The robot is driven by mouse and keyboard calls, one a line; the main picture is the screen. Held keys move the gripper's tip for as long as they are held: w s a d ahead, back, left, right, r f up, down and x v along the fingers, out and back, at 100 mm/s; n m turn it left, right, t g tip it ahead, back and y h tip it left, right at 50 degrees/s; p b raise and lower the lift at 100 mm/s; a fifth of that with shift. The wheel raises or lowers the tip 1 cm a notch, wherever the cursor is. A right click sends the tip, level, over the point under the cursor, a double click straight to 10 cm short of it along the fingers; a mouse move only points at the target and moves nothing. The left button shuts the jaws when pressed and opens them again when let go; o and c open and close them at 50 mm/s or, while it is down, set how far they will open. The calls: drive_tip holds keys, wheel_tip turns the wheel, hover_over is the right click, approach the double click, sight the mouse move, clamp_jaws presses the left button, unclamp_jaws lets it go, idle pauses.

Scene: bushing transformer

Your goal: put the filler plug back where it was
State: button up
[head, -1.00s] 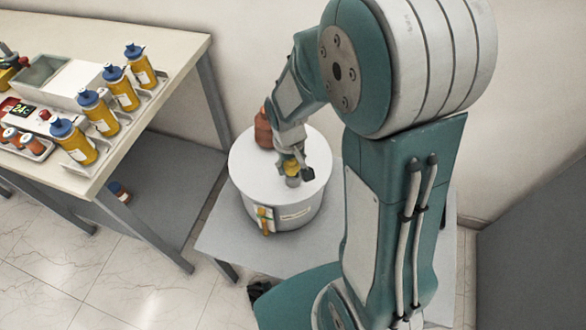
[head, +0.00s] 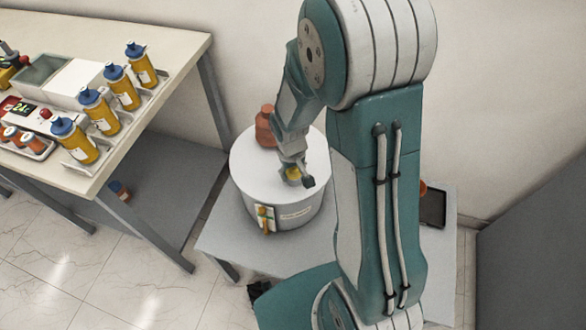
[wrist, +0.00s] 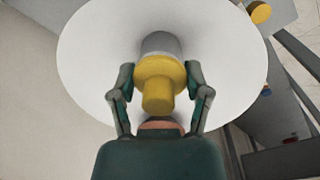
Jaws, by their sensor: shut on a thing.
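The yellow filler plug (wrist: 158,85) is between the fingers of my gripper (wrist: 160,92), which is shut on it. A grey filler neck (wrist: 160,45) shows directly beyond the plug in the wrist view. The plug looks lined up with the neck and touching or very close to it; I cannot tell whether it is seated. In the head view, my gripper (head: 296,178) is low over the white round lid of the transformer tank (head: 248,170), and a little yellow of the plug (head: 292,174) shows.
A reddish-brown bushing (head: 265,128) stands on the lid behind my gripper. A yellow-handled valve (head: 265,218) is on the tank's front. A dark tray (head: 433,207) lies to the right, partly behind my arm. A bench with yellow bottles (head: 122,88) stands at left.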

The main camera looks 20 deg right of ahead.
drive_tip(key=shift+f, duration=0.25)
drive_tip(key=o, duration=1.1)
drive_tip(key=shift+c, duration=0.2)
wheel_tip(320, 180, up, 14)
drive_tip(key=f, duration=0.1)
drive_tip(key=s+r+m+t, duration=0.1)
drive_tip(key=s+r+t, duration=0.4)
drive_tip(key=s+r, duration=0.9)
drive_tip(key=shift+r+m+t+y, duration=0.3)
drive_tip(key=shift+r+m, duration=0.05)
drive_tip(key=shift+m, duration=0.05)
